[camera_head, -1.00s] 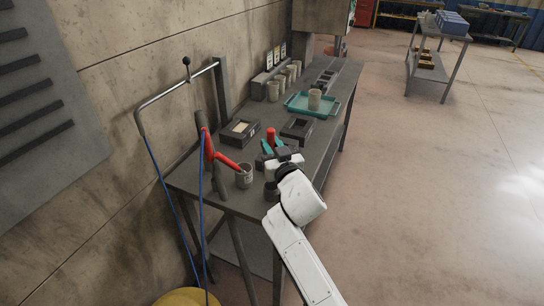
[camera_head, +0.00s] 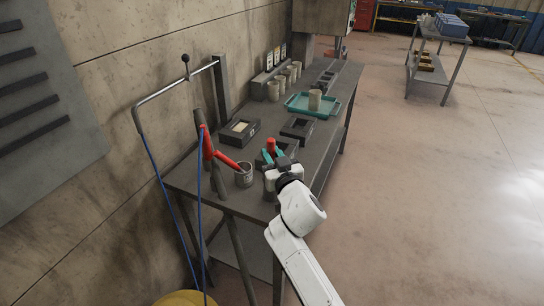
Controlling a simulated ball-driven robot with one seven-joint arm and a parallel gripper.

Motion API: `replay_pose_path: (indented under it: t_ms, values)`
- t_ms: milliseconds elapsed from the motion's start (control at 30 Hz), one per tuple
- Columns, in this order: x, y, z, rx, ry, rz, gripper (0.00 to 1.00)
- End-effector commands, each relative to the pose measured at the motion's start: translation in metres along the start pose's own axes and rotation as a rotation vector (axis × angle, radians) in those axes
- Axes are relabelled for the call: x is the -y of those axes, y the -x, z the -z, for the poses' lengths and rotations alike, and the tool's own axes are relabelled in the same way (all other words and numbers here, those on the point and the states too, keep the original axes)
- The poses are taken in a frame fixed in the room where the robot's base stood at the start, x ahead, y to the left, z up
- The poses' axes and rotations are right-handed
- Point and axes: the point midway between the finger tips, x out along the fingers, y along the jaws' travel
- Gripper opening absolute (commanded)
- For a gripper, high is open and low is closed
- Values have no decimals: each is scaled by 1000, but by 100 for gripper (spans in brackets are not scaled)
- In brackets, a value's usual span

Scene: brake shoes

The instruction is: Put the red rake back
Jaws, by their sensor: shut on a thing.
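My gripper (camera_head: 274,158) has teal fingers and is shut on a red piece (camera_head: 270,145) that stands up between them. I take this piece to be the red rake, but only its short red end shows. Its lower part is hidden by the fingers and the wrist, so I cannot tell whether it touches the bench. A separate red handle (camera_head: 228,161) slants up to the left by the cup's rim.
The grey bench (camera_head: 317,150) runs along the wall. A dark box (camera_head: 239,131), another dark box (camera_head: 297,127) and a teal tray (camera_head: 298,104) with a cup (camera_head: 314,99) stand behind my gripper. A bent pipe stand (camera_head: 160,89) with a blue hose (camera_head: 153,165) is at left.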

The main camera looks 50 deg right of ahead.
Motion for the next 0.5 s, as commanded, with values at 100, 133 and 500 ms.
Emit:
replay_pose_path:
  t_ms: [100,133,500]
  values:
    - [0,0,-1,-1,0,0,0]
    - [0,0,0,-1,0,0,0]
    - [0,0,-1,0,1,0,52]
